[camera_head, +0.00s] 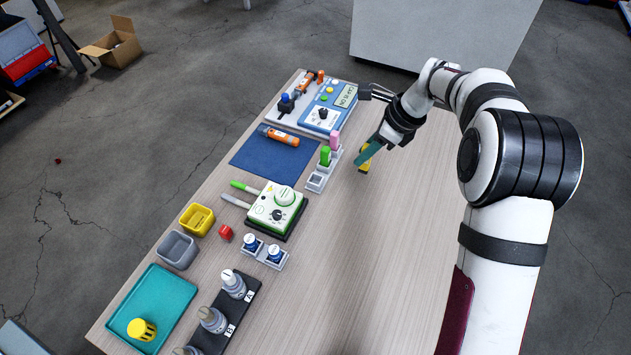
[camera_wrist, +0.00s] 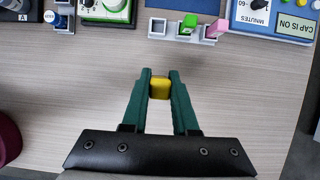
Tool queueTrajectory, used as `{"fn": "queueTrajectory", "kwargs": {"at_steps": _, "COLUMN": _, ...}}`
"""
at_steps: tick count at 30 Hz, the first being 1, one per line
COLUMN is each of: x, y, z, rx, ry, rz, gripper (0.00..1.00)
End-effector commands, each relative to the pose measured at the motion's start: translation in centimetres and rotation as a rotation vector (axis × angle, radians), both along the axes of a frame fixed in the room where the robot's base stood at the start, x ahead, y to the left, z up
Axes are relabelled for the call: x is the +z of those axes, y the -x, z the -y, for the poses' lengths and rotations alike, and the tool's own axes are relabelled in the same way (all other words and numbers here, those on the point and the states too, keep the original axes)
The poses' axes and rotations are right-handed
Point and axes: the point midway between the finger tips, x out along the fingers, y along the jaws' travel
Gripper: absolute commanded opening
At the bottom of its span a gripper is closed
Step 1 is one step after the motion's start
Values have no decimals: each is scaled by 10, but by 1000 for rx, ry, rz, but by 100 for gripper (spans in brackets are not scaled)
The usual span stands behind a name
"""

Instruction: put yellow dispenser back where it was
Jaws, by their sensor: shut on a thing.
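The yellow dispenser (camera_head: 364,165) is between the green fingertips of my gripper (camera_head: 368,153), over the bare table right of the dispenser rack. In the wrist view its yellow top (camera_wrist: 159,88) shows between the two fingers of my gripper (camera_wrist: 160,80), which are shut on it. The head view does not clearly show whether its lower end touches the table. The light grey rack (camera_head: 316,182) holds a green dispenser (camera_head: 325,156) and a pink dispenser (camera_head: 334,140). Its near end, at the left in the wrist view (camera_wrist: 157,28), has no dispenser in it.
A blue timer box (camera_head: 318,119) stands beyond the rack, and a blue mat (camera_head: 258,160) with an orange tool lies to its left. A green-and-white hotplate device (camera_head: 272,212) stands nearer. The table's right side is clear.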

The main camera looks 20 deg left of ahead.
Motion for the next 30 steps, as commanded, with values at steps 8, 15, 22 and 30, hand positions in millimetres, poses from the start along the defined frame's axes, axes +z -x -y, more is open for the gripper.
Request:
{"fn": "queueTrajectory", "kwargs": {"at_steps": 8, "x": -49, "y": 8, "z": -80, "rx": -9, "ry": 2, "rz": -3, "gripper": 0}}
{"fn": "queueTrajectory", "kwargs": {"at_steps": 15, "x": -71, "y": 10, "z": -113, "rx": -13, "ry": 1, "rz": -1, "gripper": 0}}
{"fn": "queueTrajectory", "kwargs": {"at_steps": 22, "x": -109, "y": 10, "z": -113, "rx": -13, "ry": 2, "rz": 0, "gripper": 0}}
{"fn": "queueTrajectory", "kwargs": {"at_steps": 30, "x": -110, "y": 9, "z": -113, "rx": -13, "ry": 1, "rz": 0, "gripper": 0}}
